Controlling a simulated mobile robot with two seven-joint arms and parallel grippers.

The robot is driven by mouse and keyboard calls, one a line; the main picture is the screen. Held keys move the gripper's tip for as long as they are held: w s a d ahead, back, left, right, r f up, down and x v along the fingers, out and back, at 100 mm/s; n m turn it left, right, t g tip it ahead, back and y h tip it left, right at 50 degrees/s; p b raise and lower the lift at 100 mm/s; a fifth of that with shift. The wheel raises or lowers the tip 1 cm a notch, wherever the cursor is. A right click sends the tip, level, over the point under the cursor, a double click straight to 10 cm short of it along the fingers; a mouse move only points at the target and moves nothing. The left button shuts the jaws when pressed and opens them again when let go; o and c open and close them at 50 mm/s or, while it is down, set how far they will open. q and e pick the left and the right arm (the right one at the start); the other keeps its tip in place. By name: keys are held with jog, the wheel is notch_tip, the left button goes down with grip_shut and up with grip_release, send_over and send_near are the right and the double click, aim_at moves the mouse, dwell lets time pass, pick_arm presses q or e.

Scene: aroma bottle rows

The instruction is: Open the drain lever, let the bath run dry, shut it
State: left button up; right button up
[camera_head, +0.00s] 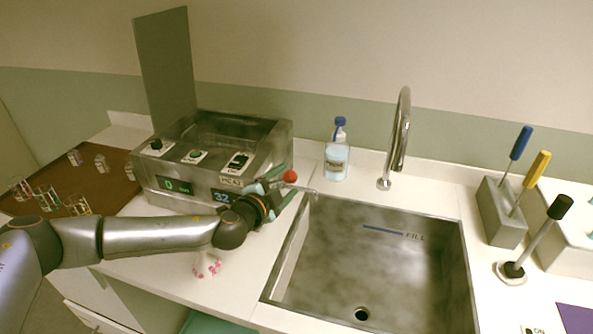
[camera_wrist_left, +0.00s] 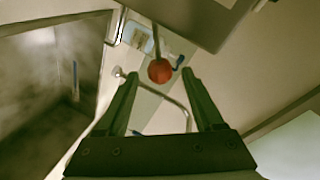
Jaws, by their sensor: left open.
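The water bath (camera_head: 160,192) is a metal box on the counter left of the sink, with its lid (camera_head: 166,60) standing upright behind it. I cannot tell the water level inside. A red ball knob (camera_head: 290,176), apparently the drain lever's, is at the bath's right front. In the left wrist view the red knob (camera_wrist_left: 160,71) sits on a thin rod. My left gripper (camera_head: 284,183) is open at the knob. In the wrist view the knob appears between the fingertips, with gaps on both sides; its depth relative to them is unclear. My right gripper is not in view.
The sink (camera_head: 450,285) with a faucet (camera_head: 402,135) lies to the right. A soap bottle (camera_head: 337,160) stands behind it. A tool block (camera_head: 500,212) and a black-knobbed lever (camera_head: 535,240) are at the far right. Glassware stands on a brown mat (camera_head: 25,185) at left.

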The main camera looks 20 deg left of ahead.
pick_arm(q)
jog(key=x, duration=0.6)
jog(key=shift+w, duration=0.2)
jog(key=shift+f, duration=0.1)
grip_shut()
dwell(0.4)
dwell(0.9)
